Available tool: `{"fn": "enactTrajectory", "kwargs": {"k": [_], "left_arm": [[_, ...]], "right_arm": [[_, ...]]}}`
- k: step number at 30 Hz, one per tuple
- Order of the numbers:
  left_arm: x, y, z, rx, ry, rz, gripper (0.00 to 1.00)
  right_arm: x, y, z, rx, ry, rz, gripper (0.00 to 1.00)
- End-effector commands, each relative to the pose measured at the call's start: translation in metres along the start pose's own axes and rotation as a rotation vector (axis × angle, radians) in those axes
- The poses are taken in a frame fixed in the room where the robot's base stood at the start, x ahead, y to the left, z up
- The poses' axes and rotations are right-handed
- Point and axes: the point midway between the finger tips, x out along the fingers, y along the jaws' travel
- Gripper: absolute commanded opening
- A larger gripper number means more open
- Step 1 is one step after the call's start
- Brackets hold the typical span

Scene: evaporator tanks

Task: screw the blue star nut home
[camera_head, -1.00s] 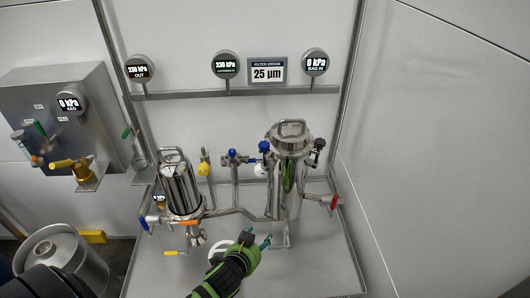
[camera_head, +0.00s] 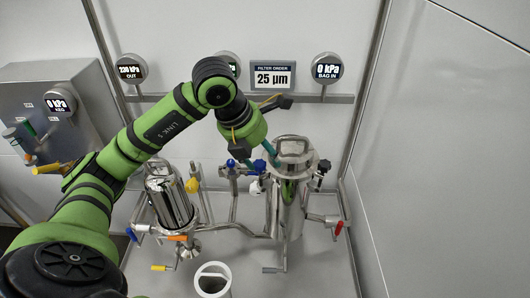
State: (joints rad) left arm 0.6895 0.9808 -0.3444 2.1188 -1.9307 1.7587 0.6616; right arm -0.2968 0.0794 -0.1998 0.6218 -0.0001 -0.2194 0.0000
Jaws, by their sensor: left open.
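The filter housing on the right (camera_head: 288,205) is a polished steel vessel with a handled lid (camera_head: 292,147). A dark star nut (camera_head: 324,166) shows at the right of its lid. My left gripper (camera_head: 271,153) reaches in from the left above the pipework, with its teal fingers at the left edge of the lid. It is open. The blue star nut at that left edge cannot be made out and seems hidden behind the gripper. I cannot tell whether the fingers touch it. My right gripper is not in view.
A smaller steel vessel (camera_head: 172,198) stands to the left. Between them are a blue-handled valve (camera_head: 231,164) and a yellow knob (camera_head: 192,186). A white cylindrical container (camera_head: 212,280) stands in front. A red-handled valve (camera_head: 338,228) sits at right. The floor at front right is clear.

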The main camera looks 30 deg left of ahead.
Motion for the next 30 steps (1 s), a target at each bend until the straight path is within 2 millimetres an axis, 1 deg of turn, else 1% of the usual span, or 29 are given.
{"fn": "enactTrajectory", "kwargs": {"k": [1, 3, 6, 8, 15, 18, 22, 29, 30], "left_arm": [[-0.008, 0.013, 0.001, -0.010, -0.004, 0.063, 0.56], [-0.013, 0.024, 0.000, -0.022, -0.001, 0.117, 0.56], [-0.009, 0.031, 0.000, -0.031, 0.003, 0.143, 0.56], [-0.002, 0.032, -0.001, -0.032, 0.005, 0.143, 0.56], [0.035, 0.036, -0.001, -0.029, 0.005, 0.138, 0.56], [0.045, 0.037, 0.000, -0.030, 0.004, 0.138, 0.56], [0.053, 0.039, -0.001, -0.028, 0.002, 0.139, 0.56], [0.055, 0.039, -0.001, -0.028, 0.001, 0.138, 0.56], [0.055, 0.039, -0.001, -0.028, 0.001, 0.138, 0.48]], "right_arm": [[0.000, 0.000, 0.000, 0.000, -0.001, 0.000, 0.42], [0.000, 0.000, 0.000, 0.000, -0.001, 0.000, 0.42], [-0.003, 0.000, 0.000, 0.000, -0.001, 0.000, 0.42], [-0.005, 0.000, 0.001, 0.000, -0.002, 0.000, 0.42], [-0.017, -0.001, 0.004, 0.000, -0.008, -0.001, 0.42], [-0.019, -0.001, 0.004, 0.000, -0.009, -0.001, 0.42], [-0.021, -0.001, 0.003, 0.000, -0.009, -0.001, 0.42], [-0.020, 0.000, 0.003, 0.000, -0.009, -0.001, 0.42], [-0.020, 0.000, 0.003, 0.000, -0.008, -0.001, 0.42]]}}
